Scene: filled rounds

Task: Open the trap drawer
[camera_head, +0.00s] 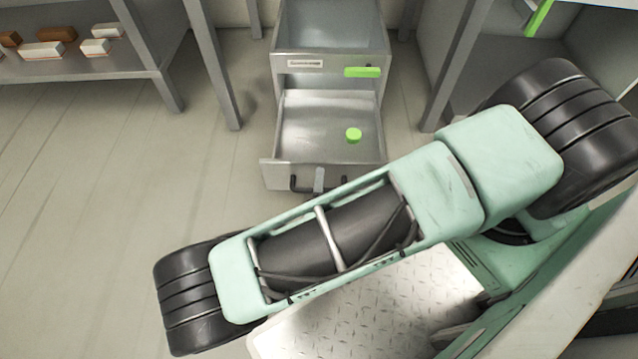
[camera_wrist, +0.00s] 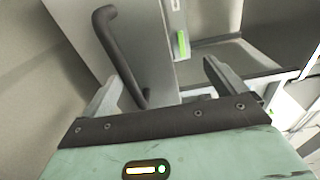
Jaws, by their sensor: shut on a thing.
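The trap drawer (camera_head: 283,150) is a grey metal drawer low in a grey cabinet. It stands pulled out, and its inside shows in the head view. A small bright green round piece (camera_head: 353,134) is in it. Its dark bar handle (camera_head: 300,186) is on the front face; the handle also shows in the wrist view (camera_wrist: 121,62). My gripper (camera_head: 319,180) is at this handle and shut on it. In the wrist view my gripper (camera_wrist: 160,75) has its two grey fingers on either side of the handle's lower end. My arm hides part of the floor in front.
The cabinet (camera_head: 330,58) has a small label and a green bar (camera_head: 362,72) above the open drawer. A shelf (camera_head: 75,72) with several small boxes stands at the left. Shelf legs flank the cabinet. The floor (camera_head: 110,180) at the left is clear.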

